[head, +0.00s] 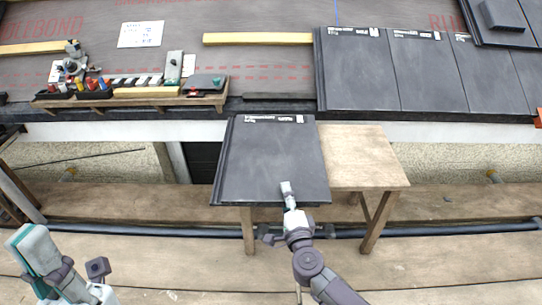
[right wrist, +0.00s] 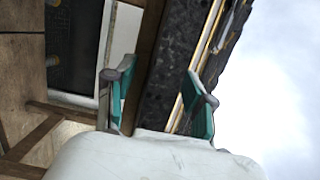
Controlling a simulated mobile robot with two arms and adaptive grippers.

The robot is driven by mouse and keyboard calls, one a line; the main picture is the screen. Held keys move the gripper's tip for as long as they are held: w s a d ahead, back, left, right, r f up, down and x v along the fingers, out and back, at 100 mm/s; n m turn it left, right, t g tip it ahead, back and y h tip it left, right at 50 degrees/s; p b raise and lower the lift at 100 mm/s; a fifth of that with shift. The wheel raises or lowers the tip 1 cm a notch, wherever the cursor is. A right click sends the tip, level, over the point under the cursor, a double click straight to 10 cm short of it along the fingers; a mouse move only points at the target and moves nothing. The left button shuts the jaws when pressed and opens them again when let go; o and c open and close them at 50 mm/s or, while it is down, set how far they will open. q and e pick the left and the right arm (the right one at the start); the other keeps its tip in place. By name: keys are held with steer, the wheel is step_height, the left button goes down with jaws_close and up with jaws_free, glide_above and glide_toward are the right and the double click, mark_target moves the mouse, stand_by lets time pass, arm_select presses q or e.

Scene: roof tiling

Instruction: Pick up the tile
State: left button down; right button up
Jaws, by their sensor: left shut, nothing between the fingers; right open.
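A dark grey tile (head: 265,155) with white print along its far edge lies flat on a small wooden table (head: 362,160). It covers the table's left part and overhangs that side. My right gripper (head: 289,194) is at the tile's near edge, right of its middle. It overlaps the tile in the picture; contact cannot be told. In the right wrist view its two teal-padded fingers (right wrist: 160,95) are apart, with nothing between them. My left gripper (head: 38,252) is shut and empty at the lower left, away from the tile.
Several laid tiles (head: 430,75) cover the roof at the right. A wooden tray (head: 130,101) of tools and parts sits at the roof edge. A batten (head: 258,39) and a paper sheet (head: 141,34) lie on the underlay. Wooden planks (head: 440,260) run below the table.

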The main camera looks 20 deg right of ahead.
steer(key=shift+w, duration=1)
jaws_close()
steer(key=shift+d+r, duration=0.1)
steer(key=shift+r, duration=0.05)
